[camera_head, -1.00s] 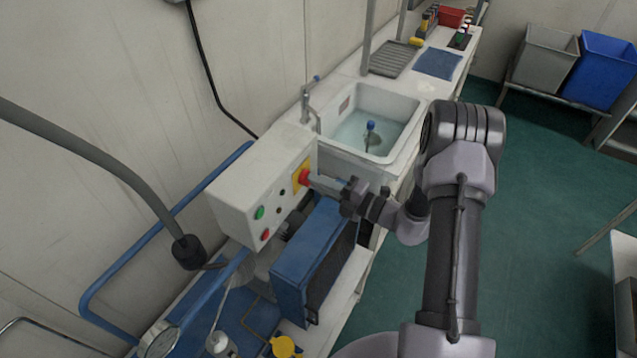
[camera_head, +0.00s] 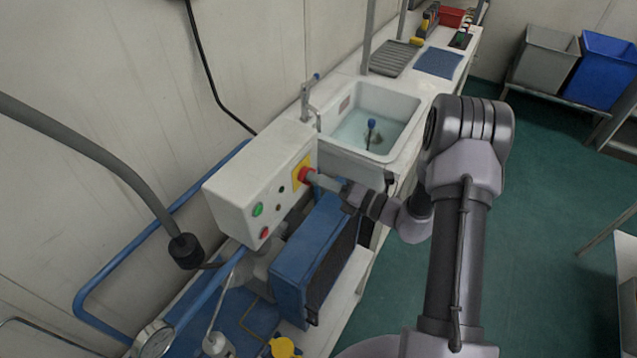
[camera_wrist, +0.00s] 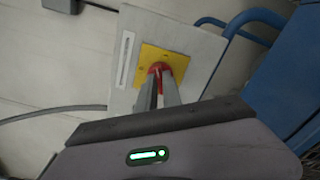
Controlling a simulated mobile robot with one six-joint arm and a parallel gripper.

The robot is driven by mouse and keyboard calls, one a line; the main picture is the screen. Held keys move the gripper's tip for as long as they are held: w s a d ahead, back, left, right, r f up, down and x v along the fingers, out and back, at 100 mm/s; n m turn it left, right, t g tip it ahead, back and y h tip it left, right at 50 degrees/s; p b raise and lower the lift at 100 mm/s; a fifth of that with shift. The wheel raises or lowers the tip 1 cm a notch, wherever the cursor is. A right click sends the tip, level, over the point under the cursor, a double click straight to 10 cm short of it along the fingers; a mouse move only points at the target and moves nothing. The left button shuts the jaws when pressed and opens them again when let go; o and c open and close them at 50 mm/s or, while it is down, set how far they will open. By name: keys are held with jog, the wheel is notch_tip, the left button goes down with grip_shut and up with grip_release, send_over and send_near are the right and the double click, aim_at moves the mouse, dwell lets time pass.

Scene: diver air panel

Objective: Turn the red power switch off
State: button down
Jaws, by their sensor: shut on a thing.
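The red power switch (camera_head: 304,174) sits on a yellow plate (camera_head: 300,184) on the front of a white control box (camera_head: 262,174). In the wrist view the red switch (camera_wrist: 160,68) shows in the middle of the yellow plate (camera_wrist: 174,60). My gripper (camera_head: 314,178) reaches it from the right in the head view. In the wrist view its two fingers (camera_wrist: 160,84) are close together on the switch and cover part of it. The switch's exact turn angle is hard to tell.
The box also carries a green button (camera_head: 257,210) and a red button (camera_head: 264,232). A blue unit (camera_head: 308,255) stands below my gripper. A sink (camera_head: 372,122) is behind, and a grey hose (camera_head: 100,150) arches at the left.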

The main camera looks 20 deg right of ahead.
jog(key=shift+f+n+b, duration=0.1)
jog(key=shift+n+b, duration=3.9)
jog(key=shift+n, duration=1.9)
jog(key=c, duration=1.5)
grip_release()
jog(key=p+v, duration=0.2)
jog(key=v, duration=1.5)
jog(key=shift+s, duration=0.2)
